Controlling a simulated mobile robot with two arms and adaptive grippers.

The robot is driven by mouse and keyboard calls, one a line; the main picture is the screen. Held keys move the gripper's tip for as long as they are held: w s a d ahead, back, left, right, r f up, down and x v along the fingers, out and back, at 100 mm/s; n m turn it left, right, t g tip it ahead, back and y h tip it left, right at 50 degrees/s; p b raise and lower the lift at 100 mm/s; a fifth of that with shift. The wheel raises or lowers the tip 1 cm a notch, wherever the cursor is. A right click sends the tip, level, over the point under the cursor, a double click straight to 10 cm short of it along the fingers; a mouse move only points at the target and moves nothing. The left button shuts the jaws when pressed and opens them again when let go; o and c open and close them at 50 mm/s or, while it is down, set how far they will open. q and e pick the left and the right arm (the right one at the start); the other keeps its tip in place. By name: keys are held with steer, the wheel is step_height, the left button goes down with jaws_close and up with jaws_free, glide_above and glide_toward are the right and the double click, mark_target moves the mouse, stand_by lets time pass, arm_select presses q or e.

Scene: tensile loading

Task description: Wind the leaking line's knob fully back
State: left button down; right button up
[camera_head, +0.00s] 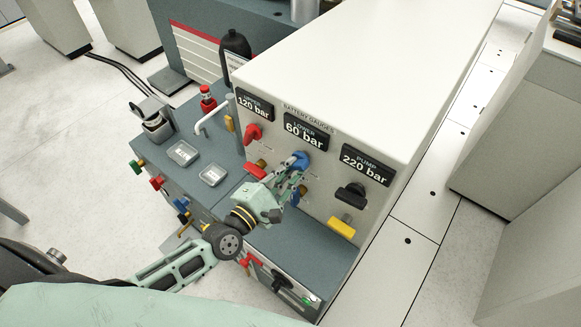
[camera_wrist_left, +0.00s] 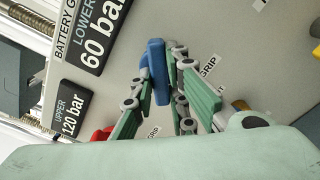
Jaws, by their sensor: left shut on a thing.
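The white panel (camera_head: 330,195) carries three gauges: upper 120 bar (camera_head: 255,104), lower 60 bar (camera_head: 305,131) and pump 220 bar (camera_head: 363,164). A red knob (camera_head: 252,132) sits under the upper gauge, a blue knob (camera_head: 300,158) under the lower one and a black knob (camera_head: 351,192) under the pump one. My left gripper (camera_head: 292,172) is at the blue knob, its fingers shut on it. In the left wrist view the blue knob (camera_wrist_left: 157,70) stands between the green-padded fingers (camera_wrist_left: 160,95). My right gripper is not in view. No leak is visible.
A red handle (camera_head: 255,170) and a yellow handle (camera_head: 341,228) sit lower on the panel. A grey bench (camera_head: 185,135) to the left holds two small trays (camera_head: 212,174), a red-topped fitting (camera_head: 207,97) and a white bent handle (camera_head: 212,116). The floor (camera_head: 425,215) at right is clear.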

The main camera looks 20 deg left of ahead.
arm_select(q)
steer(key=m+p, duration=0.1)
steer(key=m, duration=0.5)
steer(key=m+p, duration=0.2)
steer(key=m, duration=0.4)
steer(key=m+p, duration=0.2)
steer(key=m, duration=0.5)
steer(key=shift+r, duration=0.25)
steer(key=m+p, duration=0.1)
steer(key=m, duration=0.2)
steer(key=shift+s+d+m, duration=0.1)
steer(key=shift+m, duration=1.6)
steer(key=shift+f, duration=0.1)
steer(key=c, duration=1.7)
jaws_free()
